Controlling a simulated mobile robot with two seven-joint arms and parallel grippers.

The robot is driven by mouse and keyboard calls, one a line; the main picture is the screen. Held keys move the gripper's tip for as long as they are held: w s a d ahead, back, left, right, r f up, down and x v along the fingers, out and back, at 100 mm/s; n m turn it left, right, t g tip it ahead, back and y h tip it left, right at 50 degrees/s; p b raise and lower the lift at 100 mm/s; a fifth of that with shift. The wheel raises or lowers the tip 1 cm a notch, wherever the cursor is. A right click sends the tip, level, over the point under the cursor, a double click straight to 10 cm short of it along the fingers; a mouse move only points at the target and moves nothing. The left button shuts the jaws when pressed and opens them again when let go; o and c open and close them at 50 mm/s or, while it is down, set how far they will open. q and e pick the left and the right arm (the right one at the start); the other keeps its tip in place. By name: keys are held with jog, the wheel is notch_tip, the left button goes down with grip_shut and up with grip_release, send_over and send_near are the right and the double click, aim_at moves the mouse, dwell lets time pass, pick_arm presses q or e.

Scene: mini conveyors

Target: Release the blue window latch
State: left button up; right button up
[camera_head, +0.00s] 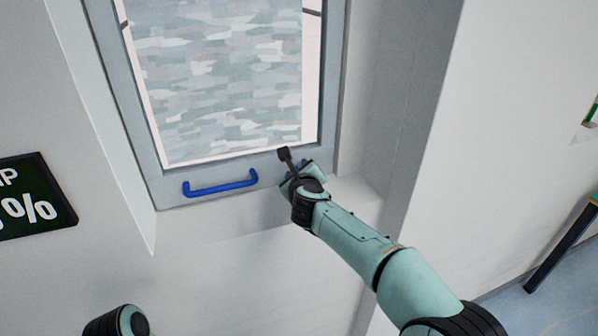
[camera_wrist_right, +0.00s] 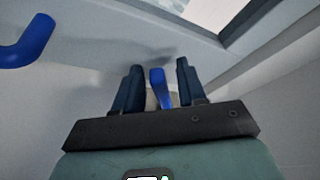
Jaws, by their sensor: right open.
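The blue window latch (camera_wrist_right: 158,88) stands between the two dark fingers of my right gripper (camera_wrist_right: 156,85) in the right wrist view. The fingers are open, with a gap visible on each side of it. In the head view my right gripper (camera_head: 298,172) is at the lower right corner of the window frame (camera_head: 235,166). There only a bit of blue shows behind it, and the latch is mostly hidden. My left gripper is not in view; only a part of my left arm shows at the bottom left.
A blue bar handle (camera_head: 220,188) is on the frame's lower rail, left of my right gripper; it also shows in the right wrist view (camera_wrist_right: 28,45). A white sill (camera_head: 350,196) and wall lie close at the right. A dark sign (camera_head: 32,197) is on the left wall.

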grip_shut()
jog(key=shift+s+a+f+n+t+h+b, duration=0.3)
jog(key=shift+a+f+n+h+b, duration=0.3)
jog(key=shift+n, duration=0.4)
jog(key=shift+a+f+n+t+b, duration=0.15)
jog(key=shift+n+t+b, duration=0.2)
jog(key=shift+n, duration=0.25)
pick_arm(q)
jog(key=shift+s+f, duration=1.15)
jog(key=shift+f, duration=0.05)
pick_arm(e)
grip_release()
